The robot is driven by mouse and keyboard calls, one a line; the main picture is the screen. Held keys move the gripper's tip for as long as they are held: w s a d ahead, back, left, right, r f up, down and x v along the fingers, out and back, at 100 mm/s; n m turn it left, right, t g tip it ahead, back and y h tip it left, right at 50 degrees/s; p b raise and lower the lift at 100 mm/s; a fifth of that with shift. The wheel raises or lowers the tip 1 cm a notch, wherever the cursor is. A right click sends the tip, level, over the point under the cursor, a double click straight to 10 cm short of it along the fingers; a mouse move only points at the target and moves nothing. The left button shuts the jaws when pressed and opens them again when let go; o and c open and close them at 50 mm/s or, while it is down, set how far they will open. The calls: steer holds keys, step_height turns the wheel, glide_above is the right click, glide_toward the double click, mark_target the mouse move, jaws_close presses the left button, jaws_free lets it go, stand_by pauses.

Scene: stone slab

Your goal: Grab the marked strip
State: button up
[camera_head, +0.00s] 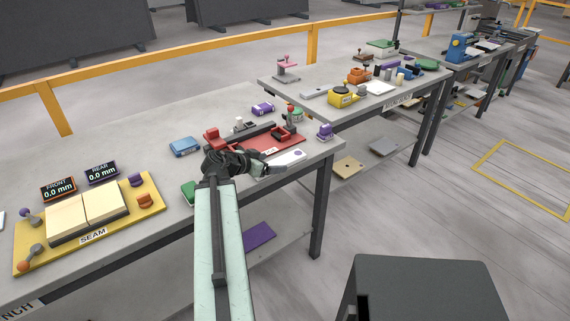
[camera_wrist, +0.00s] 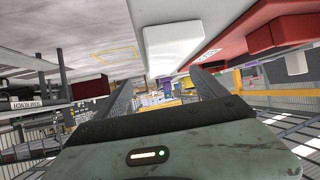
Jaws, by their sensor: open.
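A white strip (camera_head: 291,157) with a small dark mark near its far end lies at the front of the red fixture (camera_head: 252,142), near the bench's right end. My gripper (camera_head: 268,168) is at the strip's near left end, and its dark wrist hides part of the fixture. In the wrist view the open jaws (camera_wrist: 160,88) have nothing clearly between them. A pale block (camera_wrist: 170,48), probably the strip, shows just beyond and above them, beside the red fixture. I cannot tell whether the jaws touch it.
A yellow seam board (camera_head: 152,188) lies at left. A second bench (camera_head: 345,112) with several tools stands behind to the right.

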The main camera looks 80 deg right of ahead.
mark_target(279, 162)
steer(key=b+x, duration=0.1)
steer(key=x, duration=0.1)
steer(key=b+x, duration=0.1)
steer(key=x, duration=0.2)
steer(key=shift+w+d+f+b, duration=0.1)
steer(key=shift+w+f+b, duration=0.05)
steer(key=shift+w+b, duration=0.15)
steer(key=shift+w, duration=0.4)
steer(key=shift+c, duration=0.6)
steer(key=shift+s, duration=0.2)
jaws_close()
